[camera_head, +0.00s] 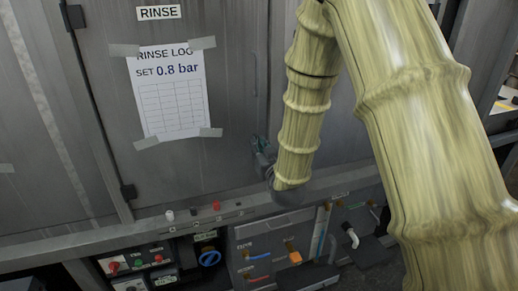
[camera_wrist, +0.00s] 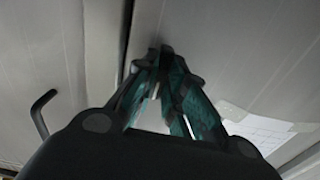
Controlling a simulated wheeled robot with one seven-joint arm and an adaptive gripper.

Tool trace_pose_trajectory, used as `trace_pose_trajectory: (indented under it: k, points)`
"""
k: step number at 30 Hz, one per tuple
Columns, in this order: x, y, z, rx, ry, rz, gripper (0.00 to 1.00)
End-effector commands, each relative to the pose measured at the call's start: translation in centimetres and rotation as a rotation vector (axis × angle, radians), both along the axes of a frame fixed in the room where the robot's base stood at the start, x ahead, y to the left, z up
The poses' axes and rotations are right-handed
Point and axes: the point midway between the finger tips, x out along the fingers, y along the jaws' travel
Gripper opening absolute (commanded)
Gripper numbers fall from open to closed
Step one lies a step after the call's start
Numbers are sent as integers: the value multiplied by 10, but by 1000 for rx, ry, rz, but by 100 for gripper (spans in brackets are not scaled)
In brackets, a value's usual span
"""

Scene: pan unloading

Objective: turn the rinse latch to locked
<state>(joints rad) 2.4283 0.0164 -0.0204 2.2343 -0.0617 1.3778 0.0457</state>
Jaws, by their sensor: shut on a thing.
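The rinse door (camera_head: 225,80) is a grey metal panel with a "RINSE" label (camera_head: 158,12) at its top. My gripper (camera_head: 262,158) is at the lower right part of this door, at the end of my arm. In the wrist view my gripper (camera_wrist: 165,58) has its teal and black fingers drawn together at the tips, against the panel near a seam. It is shut on a small dark part there, which I take as the rinse latch. The fingers hide nearly all of the latch, so its turn position cannot be told.
A taped rinse log sheet (camera_head: 170,92) hangs on the door. Below runs a ledge with small knobs (camera_head: 216,206), then panels with a blue rotary knob (camera_head: 209,258) and an orange handle (camera_head: 295,258). In the wrist view a dark bent handle (camera_wrist: 38,112) stands out at left.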

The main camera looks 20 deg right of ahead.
Motion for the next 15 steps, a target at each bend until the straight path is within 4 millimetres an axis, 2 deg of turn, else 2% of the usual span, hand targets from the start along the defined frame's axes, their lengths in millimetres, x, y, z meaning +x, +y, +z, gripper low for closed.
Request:
trace_pose_trajectory:
  k: [15]
  points:
    - [-1,0,-1,-49,1,-1,0]
